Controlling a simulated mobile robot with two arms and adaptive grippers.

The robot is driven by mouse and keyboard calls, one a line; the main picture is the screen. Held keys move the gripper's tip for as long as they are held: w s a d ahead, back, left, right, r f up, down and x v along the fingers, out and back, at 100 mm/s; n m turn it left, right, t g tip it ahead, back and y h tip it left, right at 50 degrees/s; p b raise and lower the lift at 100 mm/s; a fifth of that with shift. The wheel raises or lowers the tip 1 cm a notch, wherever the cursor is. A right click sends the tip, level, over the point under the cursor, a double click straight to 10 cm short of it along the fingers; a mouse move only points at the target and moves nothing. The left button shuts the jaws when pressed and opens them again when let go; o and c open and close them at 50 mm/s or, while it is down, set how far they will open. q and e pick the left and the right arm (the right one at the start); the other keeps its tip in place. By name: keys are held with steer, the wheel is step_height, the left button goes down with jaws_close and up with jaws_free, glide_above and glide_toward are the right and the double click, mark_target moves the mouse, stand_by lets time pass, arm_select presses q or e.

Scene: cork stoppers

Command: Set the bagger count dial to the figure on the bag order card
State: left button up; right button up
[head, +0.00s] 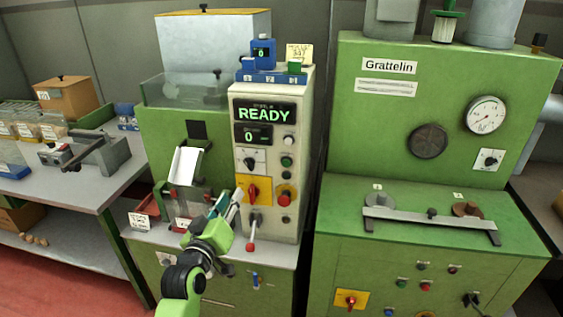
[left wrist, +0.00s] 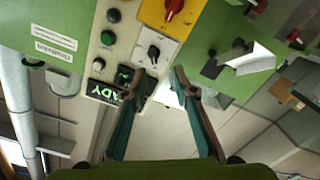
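The bagger's control panel (head: 266,218) is a cream column with a green READY display (head: 265,114) and a smaller display showing 0 (head: 252,135). Below them is a black dial (head: 250,161) on a white plate; it also shows upside down in the left wrist view (left wrist: 154,53). The dial's markings are too small to read. A pale yellow card (head: 299,54) stands on top of the machine; its figure is not clearly legible. My left gripper (head: 228,203) is open and empty, below and left of the dial, apart from the panel. My right gripper is out of view.
A yellow plate with a red switch (head: 253,190), a red button (head: 285,198) and a red-knobbed lever (head: 251,238) lie close to the dial. A white chute (head: 184,165) is left of the gripper. The green Grattelin machine (head: 384,120) stands right.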

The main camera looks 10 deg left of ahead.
mark_target(247, 164)
arm_select(q)
steer(key=w, duration=0.4)
steer(key=w+r+p, duration=0.1)
steer(key=w, duration=0.4)
steer(key=w+r, duration=0.1)
steer(key=w, duration=0.4)
steer(key=shift+d, duration=0.4)
jaws_close()
